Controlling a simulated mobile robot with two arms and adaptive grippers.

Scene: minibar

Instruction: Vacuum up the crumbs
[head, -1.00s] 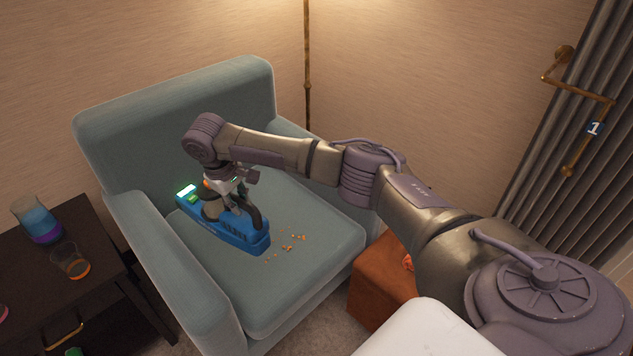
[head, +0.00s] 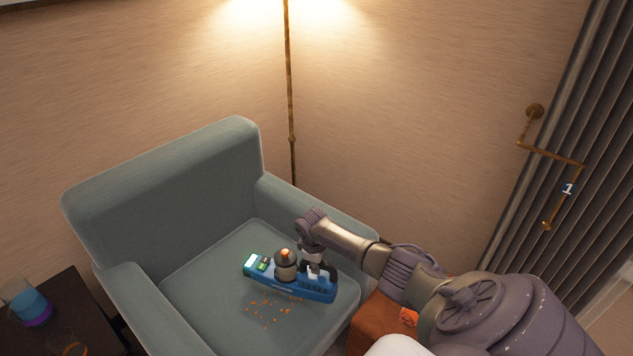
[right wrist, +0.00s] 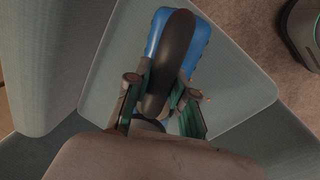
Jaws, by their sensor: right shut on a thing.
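A blue handheld vacuum (head: 315,290) with a black handle is over the seat of the grey-green armchair (head: 190,280). My right gripper (head: 314,268) is shut on its handle, and in the right wrist view the fingers (right wrist: 160,100) sit on either side of the dark handle (right wrist: 170,62). I cannot tell whether the vacuum touches the cushion. Orange crumbs (head: 268,309) lie on the seat just in front of the vacuum, and some may be hidden under it. My left gripper is not in view.
A dark side table (head: 75,312) with a blue and purple glass (head: 30,303) stands left of the armchair. A reddish-brown box-like piece (head: 372,318) is at its right. The armrests and backrest bound the seat. A floor lamp pole (head: 290,110) stands behind.

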